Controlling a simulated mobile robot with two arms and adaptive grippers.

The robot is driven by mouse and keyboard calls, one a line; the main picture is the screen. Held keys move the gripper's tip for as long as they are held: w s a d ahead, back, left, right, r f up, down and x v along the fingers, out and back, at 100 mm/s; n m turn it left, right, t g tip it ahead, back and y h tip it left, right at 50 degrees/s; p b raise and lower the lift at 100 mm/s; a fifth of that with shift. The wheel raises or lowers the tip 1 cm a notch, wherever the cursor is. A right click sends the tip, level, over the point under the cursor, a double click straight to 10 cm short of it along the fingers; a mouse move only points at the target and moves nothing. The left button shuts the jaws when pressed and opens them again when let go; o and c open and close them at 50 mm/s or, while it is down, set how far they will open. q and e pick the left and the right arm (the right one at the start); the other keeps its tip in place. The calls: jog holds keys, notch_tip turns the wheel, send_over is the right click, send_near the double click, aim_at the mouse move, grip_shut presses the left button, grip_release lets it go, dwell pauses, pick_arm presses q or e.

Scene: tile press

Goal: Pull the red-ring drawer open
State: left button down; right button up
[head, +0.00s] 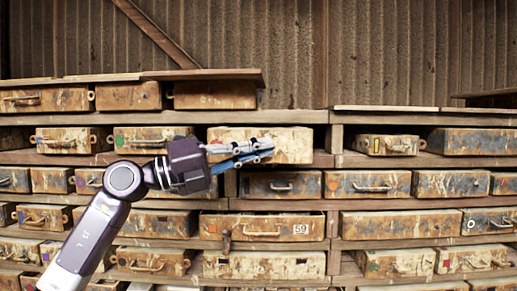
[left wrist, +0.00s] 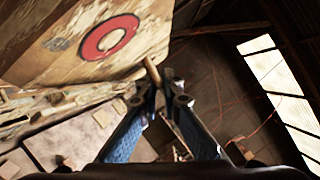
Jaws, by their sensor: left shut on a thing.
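The red-ring drawer (head: 292,144) is a worn, cream and rust box front in the upper middle of the rack. Its lower edge overlaps the shelf board, so it appears to stand out from the shelf. Its red ring (left wrist: 110,37) shows clearly in the left wrist view on the scuffed face. My left gripper (head: 262,150) is in front of the drawer, its fingers level with the face. In the left wrist view the fingertips (left wrist: 163,90) close around a thin brownish bar, which appears to be the drawer's handle. The gripper hides part of the face in the head view. My right gripper is not in view.
Shelf boards (head: 350,160) and many similar drawers surround it. A drawer with a handle (head: 280,186) sits just below, and a smaller one (head: 388,145) to the right. Loose planks (head: 220,75) lie on top. A corrugated wall (head: 400,50) stands behind.

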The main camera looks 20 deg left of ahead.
pick_arm(q)
jog(key=shift+w+f, duration=0.1)
jog(key=c, duration=2.4)
grip_release()
jog(key=shift+w, duration=0.25)
jog(key=shift+s+a, duration=0.25)
jog(key=shift+a, duration=0.15)
jog(key=v, duration=1.1)
jog(key=shift+s, duration=0.1)
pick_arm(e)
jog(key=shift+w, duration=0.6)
